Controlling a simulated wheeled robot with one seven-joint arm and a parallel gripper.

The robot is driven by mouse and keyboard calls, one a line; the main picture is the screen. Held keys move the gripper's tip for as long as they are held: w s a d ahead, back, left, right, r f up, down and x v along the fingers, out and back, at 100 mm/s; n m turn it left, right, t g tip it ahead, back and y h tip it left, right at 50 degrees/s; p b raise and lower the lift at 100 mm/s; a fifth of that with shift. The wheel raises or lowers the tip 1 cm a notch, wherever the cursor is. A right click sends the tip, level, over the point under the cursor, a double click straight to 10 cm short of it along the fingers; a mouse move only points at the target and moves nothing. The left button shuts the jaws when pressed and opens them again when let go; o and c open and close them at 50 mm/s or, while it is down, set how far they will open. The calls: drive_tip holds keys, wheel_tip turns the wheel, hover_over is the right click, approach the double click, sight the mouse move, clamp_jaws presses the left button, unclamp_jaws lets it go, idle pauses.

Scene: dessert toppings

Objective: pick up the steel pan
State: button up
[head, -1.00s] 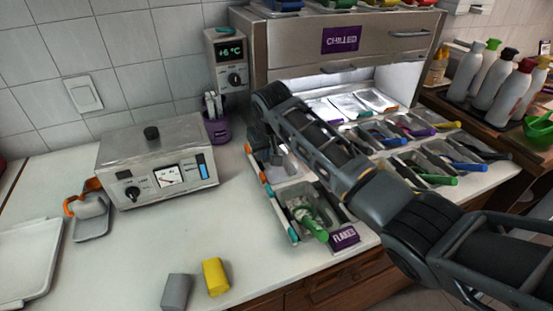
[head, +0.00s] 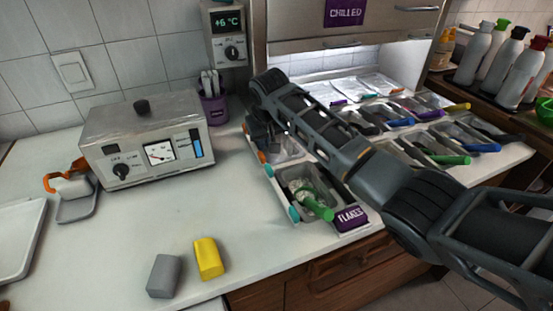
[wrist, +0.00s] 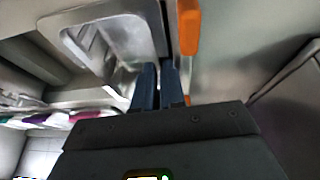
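A steel pan (head: 284,147) sits in the counter's topping row, behind the flakes pan, partly hidden by my arm in the head view. In the wrist view the shiny steel pan (wrist: 122,48) fills the upper left, its rim close to my fingertips. My gripper (head: 262,138) is at the pan's left end in the head view. In the wrist view my gripper (wrist: 159,66) has its two dark fingers close together at the pan's edge, with a narrow gap. I cannot tell whether they press on the rim. An orange tab (wrist: 188,28) stands just right of the fingers.
The flakes pan (head: 284,182) with green-handled tongs (head: 317,207) lies just in front. A purple cup (head: 213,108) and a metal warmer box (head: 147,146) stand to the left. Grey and yellow blocks (head: 208,259) lie on the open counter. The chilled cabinet (head: 300,35) overhangs behind.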

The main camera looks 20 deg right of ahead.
drive_tip(key=shift+b+x, duration=0.95)
drive_tip(key=shift+x, duration=0.15)
clamp_jaws()
drive_tip(key=shift+r, duration=0.2)
idle(0.7)
